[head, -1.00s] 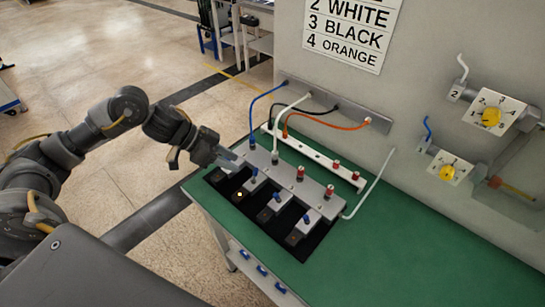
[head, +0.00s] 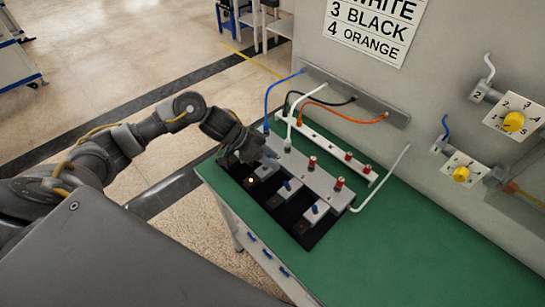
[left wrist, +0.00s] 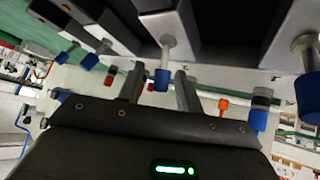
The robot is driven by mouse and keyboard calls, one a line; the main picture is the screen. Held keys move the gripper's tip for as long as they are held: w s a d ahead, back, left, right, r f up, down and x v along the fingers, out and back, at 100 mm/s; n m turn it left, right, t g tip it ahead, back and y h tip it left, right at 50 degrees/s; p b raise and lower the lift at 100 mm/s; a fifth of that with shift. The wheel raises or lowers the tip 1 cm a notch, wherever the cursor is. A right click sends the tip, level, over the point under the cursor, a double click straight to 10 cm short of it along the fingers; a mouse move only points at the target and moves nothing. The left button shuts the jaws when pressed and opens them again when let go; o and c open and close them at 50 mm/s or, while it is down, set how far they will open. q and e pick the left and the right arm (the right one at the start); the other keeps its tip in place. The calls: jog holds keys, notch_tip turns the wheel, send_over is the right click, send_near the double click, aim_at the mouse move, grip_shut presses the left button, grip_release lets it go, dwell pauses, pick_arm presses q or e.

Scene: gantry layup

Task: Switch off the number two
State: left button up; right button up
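The dark switch panel (head: 286,223) on the green bench has a row of grey blocks with blue-tipped levers. One lamp (head: 250,180) glows, the second from the left; the others look dark. Blue tips show on the third lever (head: 287,185) and fourth lever (head: 315,210). My left gripper (head: 268,157) is over the second block and hides its lever. In the left wrist view, its fingers (left wrist: 160,86) are apart, with a blue-tipped lever (left wrist: 162,79) between them; I cannot tell whether they touch it. My right gripper is not in view.
A wall sign (head: 375,25) reads 2 white, 3 black, 4 orange. Blue, white (head: 305,102), black and orange cables run from the wall strip to the terminals behind the panel. Yellow knobs (head: 461,174) are on the wall at right. The bench's right side is clear.

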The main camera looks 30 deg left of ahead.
pick_arm(q)
jog(key=shift+w+d+f, duration=0.15)
jog(key=shift+d+f, duration=0.15)
jog(key=shift+f, duration=0.05)
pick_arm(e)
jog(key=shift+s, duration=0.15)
pick_arm(q)
jog(key=shift+c, duration=0.2)
grip_shut()
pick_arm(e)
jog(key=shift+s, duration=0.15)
